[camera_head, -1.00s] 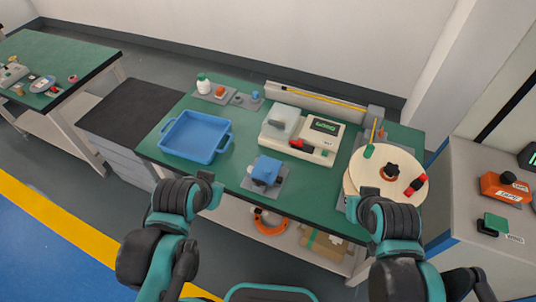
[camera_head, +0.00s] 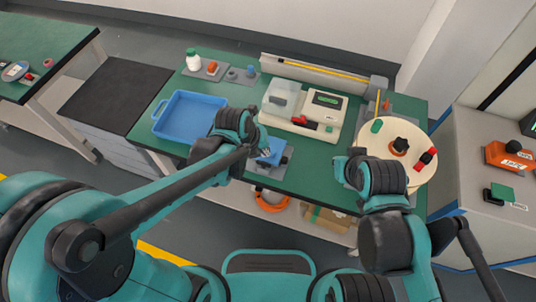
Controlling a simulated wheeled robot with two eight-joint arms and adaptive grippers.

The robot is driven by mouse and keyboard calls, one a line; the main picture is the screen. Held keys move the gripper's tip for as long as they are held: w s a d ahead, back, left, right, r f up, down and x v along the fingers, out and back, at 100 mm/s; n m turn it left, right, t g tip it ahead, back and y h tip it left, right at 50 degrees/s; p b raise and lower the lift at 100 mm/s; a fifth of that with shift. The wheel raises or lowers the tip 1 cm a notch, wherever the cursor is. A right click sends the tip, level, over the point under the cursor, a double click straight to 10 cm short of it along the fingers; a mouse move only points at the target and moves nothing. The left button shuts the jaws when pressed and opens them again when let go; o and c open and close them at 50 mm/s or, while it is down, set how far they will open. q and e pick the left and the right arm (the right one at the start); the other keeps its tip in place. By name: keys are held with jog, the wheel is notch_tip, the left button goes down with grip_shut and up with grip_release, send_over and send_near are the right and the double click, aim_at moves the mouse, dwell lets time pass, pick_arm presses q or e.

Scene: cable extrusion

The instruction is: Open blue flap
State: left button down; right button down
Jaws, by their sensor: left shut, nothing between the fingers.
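The blue flap (camera_head: 275,151) is the top part of a small blue device on a grey plate near the front edge of the green table. My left gripper (camera_head: 262,152) is shut and empty at the left side of the device. My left wrist covers part of the device, and I cannot tell whether the fingers touch the flap. My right gripper (camera_head: 342,166) is at the front right of the table, left of the round cream disc (camera_head: 410,174). Its fingers are too small to read.
A blue tray (camera_head: 163,124) stands left of the device, partly behind my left arm. A cream machine (camera_head: 318,120) with a display stands behind the device. A white bottle (camera_head: 193,61) and small parts are at the back left.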

aim_at(274, 160)
pick_arm(q)
jog(key=b+x, duration=0.4)
jog(key=x, duration=0.6)
